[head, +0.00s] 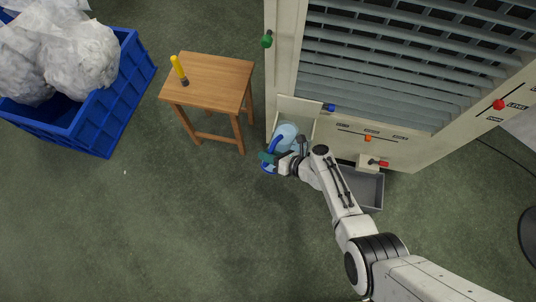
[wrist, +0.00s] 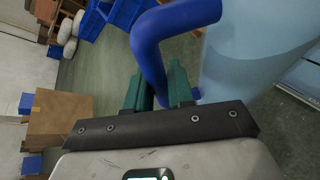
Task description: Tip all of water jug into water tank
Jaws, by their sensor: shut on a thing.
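The water jug (head: 288,131) is pale blue and see-through, with a thick blue handle (wrist: 178,22). My gripper (head: 268,160) is shut on that handle; its green fingers also show in the wrist view (wrist: 160,88). The jug's body (wrist: 255,45) fills the upper right of the wrist view. In the head view the jug is at the open cream box on the machine's lower left corner, which looks like the water tank (head: 311,128). The jug covers much of its opening.
The cream machine (head: 400,148) has louvres and coloured knobs. A grey tray (head: 371,203) sits low at its front. A wooden stool (head: 215,75) carries a yellow-handled tool (head: 179,70). A blue crate (head: 105,115) holds white bags. Green floor between is clear.

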